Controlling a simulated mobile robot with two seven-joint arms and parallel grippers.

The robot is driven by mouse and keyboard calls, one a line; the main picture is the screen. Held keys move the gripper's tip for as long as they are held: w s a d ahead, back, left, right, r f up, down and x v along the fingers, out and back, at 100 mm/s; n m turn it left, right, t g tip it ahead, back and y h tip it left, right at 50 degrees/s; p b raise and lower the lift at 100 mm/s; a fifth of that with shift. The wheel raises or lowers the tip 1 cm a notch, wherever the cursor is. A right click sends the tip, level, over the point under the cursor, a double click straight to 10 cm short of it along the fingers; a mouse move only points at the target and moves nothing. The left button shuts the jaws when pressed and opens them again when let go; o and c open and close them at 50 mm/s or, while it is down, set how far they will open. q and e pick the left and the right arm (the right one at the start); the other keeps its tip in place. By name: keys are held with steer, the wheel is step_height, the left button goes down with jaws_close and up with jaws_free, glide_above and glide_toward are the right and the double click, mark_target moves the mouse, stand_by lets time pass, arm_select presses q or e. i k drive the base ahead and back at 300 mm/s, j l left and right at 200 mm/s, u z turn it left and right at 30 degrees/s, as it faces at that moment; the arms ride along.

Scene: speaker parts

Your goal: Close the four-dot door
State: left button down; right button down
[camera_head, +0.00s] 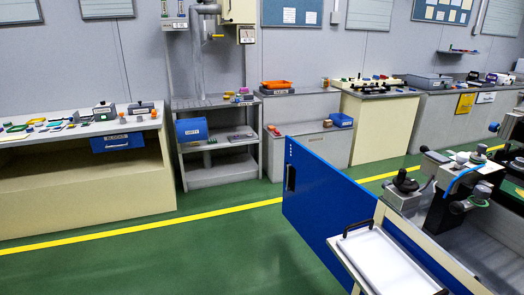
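A blue door (325,204) stands upright in the camera_head view, right of centre. A short column of small light dots marks its upper left edge; they are too small to count surely. A dark handle (290,178) sits below the dots. The door appears swung open, reaching out to the left from a cream-edged cabinet (378,214) at the lower right. Its lower right part is hidden behind a white tray. Neither of my grippers shows in this view.
The white tray (385,265) with dark handles is close in front, at the lower right. Machine parts with black knobs (403,182) stand right of the door. Benches (85,185) and a grey shelf (215,144) line the wall. Green floor left of the door is clear.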

mark_target(320, 201)
steer(key=i+j+u, duration=0.25)
steer(key=i, duration=0.3)
steer(key=i+u, duration=0.3)
steer(key=i, duration=0.3)
steer(key=i+z, duration=0.3)
steer(key=i, duration=0.3)
steer(key=i+j+z, duration=0.15)
steer(key=i+z, duration=0.15)
steer(key=i, duration=0.3)
steer(key=i+z, duration=0.4)
steer(key=i, duration=0.4)
